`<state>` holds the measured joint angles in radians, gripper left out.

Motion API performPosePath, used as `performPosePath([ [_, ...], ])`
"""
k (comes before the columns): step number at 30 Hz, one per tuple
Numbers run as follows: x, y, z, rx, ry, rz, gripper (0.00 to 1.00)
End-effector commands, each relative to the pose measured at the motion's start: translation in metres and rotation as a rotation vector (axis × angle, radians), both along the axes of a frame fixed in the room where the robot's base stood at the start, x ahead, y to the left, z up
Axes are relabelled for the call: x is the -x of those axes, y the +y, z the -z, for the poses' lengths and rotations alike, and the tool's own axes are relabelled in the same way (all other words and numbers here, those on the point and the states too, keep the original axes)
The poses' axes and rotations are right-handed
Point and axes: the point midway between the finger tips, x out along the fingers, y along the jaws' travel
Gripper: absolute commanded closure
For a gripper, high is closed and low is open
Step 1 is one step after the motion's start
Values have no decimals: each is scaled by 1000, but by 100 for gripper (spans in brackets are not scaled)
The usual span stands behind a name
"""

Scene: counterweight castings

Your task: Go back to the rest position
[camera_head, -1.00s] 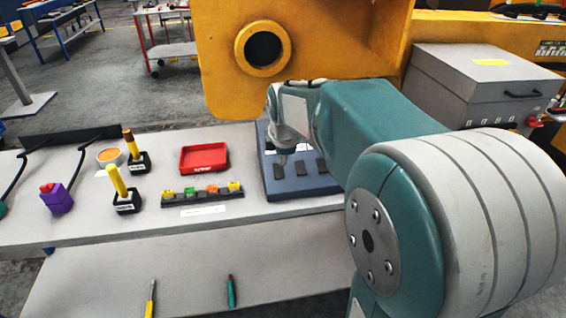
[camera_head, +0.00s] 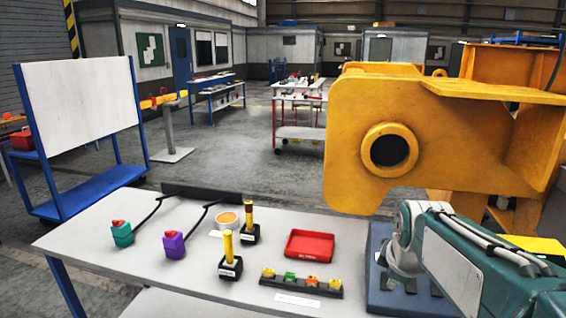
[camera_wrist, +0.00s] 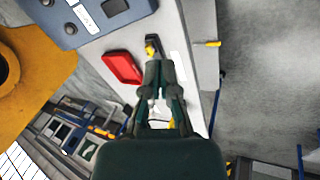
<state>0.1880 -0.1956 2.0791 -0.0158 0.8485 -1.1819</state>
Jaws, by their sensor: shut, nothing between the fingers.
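My gripper (camera_wrist: 159,68) shows in the wrist view, pointing up the picture, with its fingers together and nothing between them. Behind it in that view are the grey table (camera_wrist: 112,55) and the red tray (camera_wrist: 122,67). In the head view my arm comes in at the lower right, over the right end of the table (camera_head: 130,235). My gripper cannot be made out there.
A blue-grey panel (camera_head: 385,298) lies under my arm. A yellow casting (camera_head: 350,150) with a round bore stands behind the table. A red tray (camera_head: 310,243), a block strip (camera_head: 300,284), yellow-handled tools (camera_head: 229,245) and purple (camera_head: 174,245) and teal (camera_head: 122,233) items lie left.

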Motion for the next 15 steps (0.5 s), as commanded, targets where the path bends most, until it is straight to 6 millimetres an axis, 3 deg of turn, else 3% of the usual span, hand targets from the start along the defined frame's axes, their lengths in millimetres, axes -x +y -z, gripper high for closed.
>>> performPosePath([
  [6, 64, 38, -7, -181, -69, 331, 100],
  [15, 140, 70, 9, -435, -121, 757, 100],
])
